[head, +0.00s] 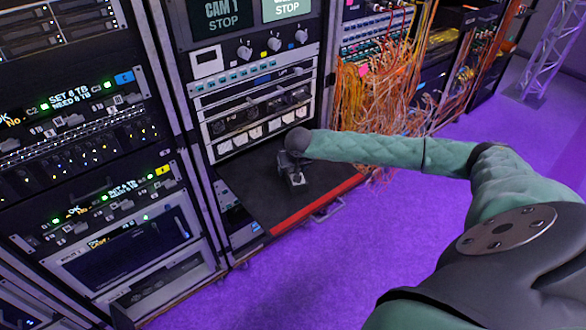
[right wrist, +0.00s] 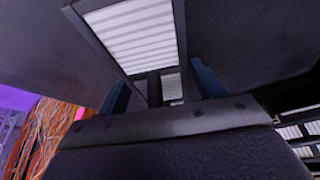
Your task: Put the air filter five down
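The air filter, a white pleated panel in a dark frame (right wrist: 135,38), fills the upper middle of the right wrist view. In the head view only a small pale part of it (head: 297,179) shows under my right gripper. My right gripper (head: 294,168) is low over the dark pull-out shelf (head: 255,195) with the red front edge. I cannot tell whether the filter touches the shelf. No number shows on it. My left gripper is out of view.
Equipment racks (head: 85,130) line the left and back. Loose orange cables (head: 375,95) hang just right of the shelf. The purple floor (head: 340,255) in front is clear. A truss (head: 550,50) stands at the far right.

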